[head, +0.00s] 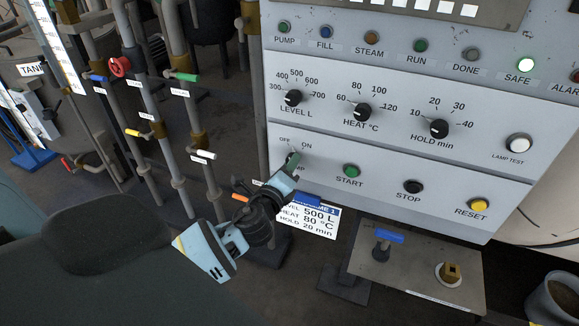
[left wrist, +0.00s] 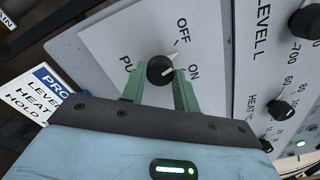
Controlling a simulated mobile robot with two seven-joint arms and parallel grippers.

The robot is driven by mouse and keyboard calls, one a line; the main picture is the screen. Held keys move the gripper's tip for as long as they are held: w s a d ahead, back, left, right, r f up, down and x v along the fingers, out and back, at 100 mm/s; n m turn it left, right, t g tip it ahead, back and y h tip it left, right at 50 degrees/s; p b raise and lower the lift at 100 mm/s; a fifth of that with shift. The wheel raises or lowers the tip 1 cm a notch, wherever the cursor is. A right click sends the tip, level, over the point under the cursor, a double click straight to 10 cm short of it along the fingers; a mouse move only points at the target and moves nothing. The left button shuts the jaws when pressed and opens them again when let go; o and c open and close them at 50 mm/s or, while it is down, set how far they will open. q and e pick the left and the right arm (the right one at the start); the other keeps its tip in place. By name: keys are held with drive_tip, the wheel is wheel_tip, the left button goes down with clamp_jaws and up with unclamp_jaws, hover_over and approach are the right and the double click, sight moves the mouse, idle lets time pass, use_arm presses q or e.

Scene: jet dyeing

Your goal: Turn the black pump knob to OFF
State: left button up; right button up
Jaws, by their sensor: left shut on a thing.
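The black pump knob (left wrist: 160,69) is on the light panel, below the OFF and ON labels. In the head view the left gripper (head: 291,166) reaches up to the panel from below and hides most of the knob and part of the PUMP label. My right gripper is not in view.
The green START button (head: 351,170), black STOP button (head: 413,187) and yellow RESET button (head: 479,205) sit right of the knob. The LEVEL knob (head: 293,98) is above. A programme card (head: 318,222) hangs below. Pipes with coloured valves (head: 120,67) stand at left.

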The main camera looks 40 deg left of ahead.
use_arm(q)
drive_tip(key=n, duration=0.3)
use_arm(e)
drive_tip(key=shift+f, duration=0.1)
use_arm(q)
drive_tip(key=shift+n, duration=0.4)
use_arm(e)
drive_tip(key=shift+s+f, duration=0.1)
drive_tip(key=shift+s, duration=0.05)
use_arm(q)
drive_tip(key=o, duration=1)
drive_tip(key=shift+b+v, duration=0.45)
drive_tip(key=shift+v, duration=3.45)
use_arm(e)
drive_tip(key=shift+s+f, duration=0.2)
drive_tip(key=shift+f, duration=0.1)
